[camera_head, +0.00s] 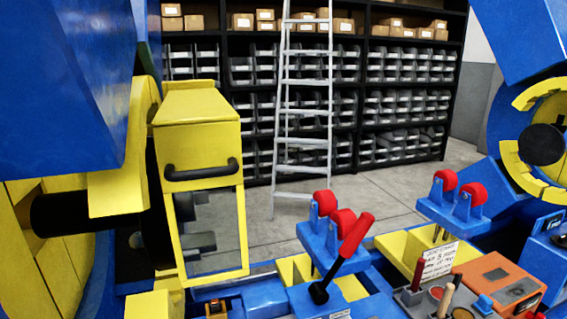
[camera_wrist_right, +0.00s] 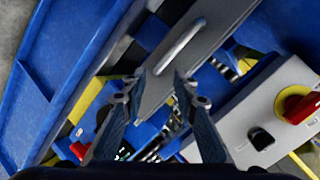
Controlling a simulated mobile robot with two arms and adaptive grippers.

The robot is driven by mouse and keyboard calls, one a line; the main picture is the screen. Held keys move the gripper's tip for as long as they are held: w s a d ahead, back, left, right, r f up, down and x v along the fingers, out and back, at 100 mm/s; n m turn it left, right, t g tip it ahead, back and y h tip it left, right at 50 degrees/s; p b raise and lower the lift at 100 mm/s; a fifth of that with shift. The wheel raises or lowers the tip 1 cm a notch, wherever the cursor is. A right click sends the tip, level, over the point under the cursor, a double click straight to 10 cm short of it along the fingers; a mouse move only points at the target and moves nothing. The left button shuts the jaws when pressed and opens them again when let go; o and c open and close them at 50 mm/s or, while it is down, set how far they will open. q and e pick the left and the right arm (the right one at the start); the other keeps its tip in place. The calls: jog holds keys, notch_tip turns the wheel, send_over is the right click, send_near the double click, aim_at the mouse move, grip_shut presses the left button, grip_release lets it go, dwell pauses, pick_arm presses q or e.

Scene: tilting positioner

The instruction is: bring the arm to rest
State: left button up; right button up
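In the right wrist view my right gripper (camera_wrist_right: 157,88) has its two fingers well apart, with nothing held between them. Beyond the fingertips lies a grey panel (camera_wrist_right: 208,45) with a silver bar handle (camera_wrist_right: 180,46). The handle appears ahead of the fingertips; I cannot tell the exact gap. Neither gripper can be made out in the head view, and my left gripper is not seen. In the head view a lever with a red grip (camera_head: 356,236) leans up to the right from a blue block (camera_head: 330,297).
A yellow housing (camera_head: 197,110) with black handle and window stands at left. Red rollers (camera_head: 325,203) sit on blue mounts. An orange box (camera_head: 497,283) is at lower right. A grey box with a red knob (camera_wrist_right: 300,107) is near my right gripper. A ladder (camera_head: 305,110) leans on shelves; floor there is clear.

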jog(key=s+d+f+n+g+h, duration=0.1)
jog(key=s+d+f+n+g, duration=0.2)
jog(key=f, duration=0.6)
jog(key=s+d+f+n+g+h, duration=0.1)
jog(key=s+d+f+n+g, duration=0.1)
jog(key=s+d+f, duration=0.5)
jog(key=s+d+f+n+g+h, duration=0.1)
jog(key=s+d+f+g, duration=0.2)
jog(key=s+f, duration=0.2)
jog(key=s+d+f+n+g+h, duration=0.2)
jog(key=s+f, duration=0.4)
jog(key=s, duration=0.5)
jog(key=shift+d+n+g, duration=0.3)
jog(key=shift+d+g, duration=0.15)
jog(key=shift+g, duration=0.05)
